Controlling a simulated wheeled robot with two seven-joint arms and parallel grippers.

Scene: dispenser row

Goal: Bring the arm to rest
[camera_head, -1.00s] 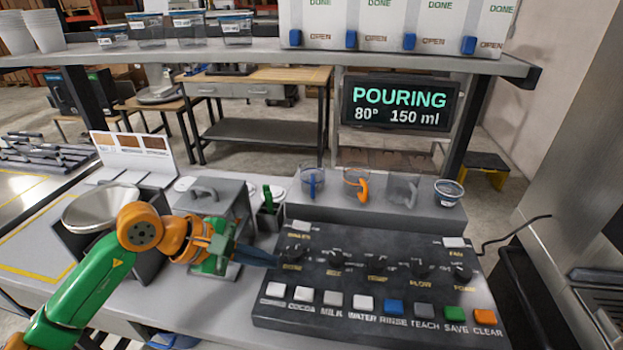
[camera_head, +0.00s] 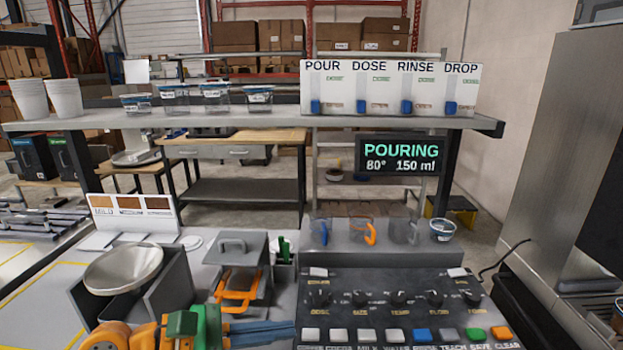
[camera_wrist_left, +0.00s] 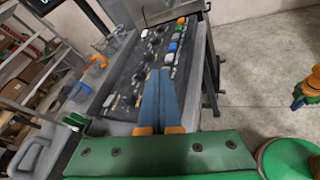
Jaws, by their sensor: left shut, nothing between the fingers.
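My left gripper (camera_head: 292,329) is low in the head view, at the near left edge of the black control panel (camera_head: 396,300). Its blue fingers are shut together with nothing between them. In the left wrist view the gripper (camera_wrist_left: 158,72) shows the same closed fingers, pointing towards the panel with its knobs and coloured buttons. I cannot tell the exact gap between fingertips and panel.
The display (camera_head: 401,155) reads POURING, 80°, 150 ml. Cups (camera_head: 370,232) stand on the grey ledge behind the panel. A grey box with a handle (camera_head: 238,262) and a metal bowl (camera_head: 124,268) stand to the left. A shelf (camera_head: 240,120) spans above.

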